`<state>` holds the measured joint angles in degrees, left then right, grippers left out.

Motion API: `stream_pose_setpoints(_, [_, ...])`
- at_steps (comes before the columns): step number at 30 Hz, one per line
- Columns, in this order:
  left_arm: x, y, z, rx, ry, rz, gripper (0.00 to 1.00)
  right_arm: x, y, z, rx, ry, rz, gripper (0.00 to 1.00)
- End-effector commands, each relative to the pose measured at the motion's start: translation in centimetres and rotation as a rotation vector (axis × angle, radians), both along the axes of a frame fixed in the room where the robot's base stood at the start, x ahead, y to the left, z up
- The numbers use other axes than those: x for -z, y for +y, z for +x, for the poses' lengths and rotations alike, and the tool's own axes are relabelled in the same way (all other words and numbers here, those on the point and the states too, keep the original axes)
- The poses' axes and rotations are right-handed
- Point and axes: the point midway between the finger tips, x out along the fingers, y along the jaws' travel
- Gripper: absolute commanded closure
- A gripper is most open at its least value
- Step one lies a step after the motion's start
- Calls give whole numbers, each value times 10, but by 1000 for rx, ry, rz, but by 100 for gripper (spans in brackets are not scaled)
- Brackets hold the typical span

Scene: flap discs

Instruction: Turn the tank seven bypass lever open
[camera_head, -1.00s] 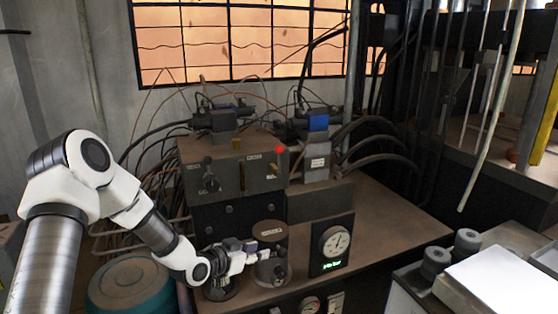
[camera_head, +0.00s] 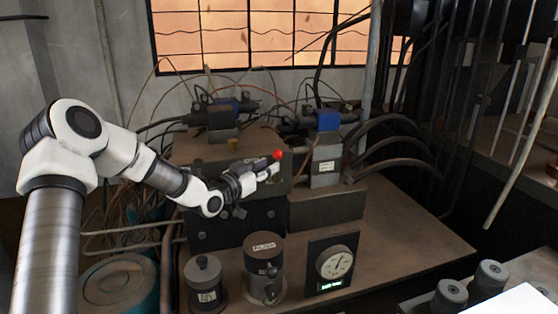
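My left gripper (camera_head: 268,167) is up at the front of the dark control box (camera_head: 190,178), beside a small red knob (camera_head: 278,154) at the box's upper right. The gripper's white and dark fingers lie close to this knob; whether they touch it is not clear. Whether they are open or shut is too small to tell. No label naming tank seven or a bypass can be read. My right gripper is not in view.
Below the box stand a grey lidded canister (camera_head: 204,283), a filter canister (camera_head: 264,268) and a dial gauge (camera_head: 335,262) on the brown bench (camera_head: 400,225). Hoses (camera_head: 400,165) curve behind on the right. A teal drum (camera_head: 118,285) stands at lower left.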

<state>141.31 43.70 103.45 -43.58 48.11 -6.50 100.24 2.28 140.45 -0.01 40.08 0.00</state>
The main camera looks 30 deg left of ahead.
Motion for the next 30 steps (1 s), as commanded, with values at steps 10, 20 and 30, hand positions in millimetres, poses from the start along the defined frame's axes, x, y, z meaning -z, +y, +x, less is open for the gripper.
stream_pose_setpoints(10, [0, -6, 41, 2, 1, -1, 65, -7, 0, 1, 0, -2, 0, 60])
stream_pose_setpoints(20, [0, -6, 41, 1, 0, -1, 100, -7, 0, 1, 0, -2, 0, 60])
stream_pose_setpoints(30, [-2, -6, 42, 0, 8, 7, 100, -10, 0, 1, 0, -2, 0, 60])
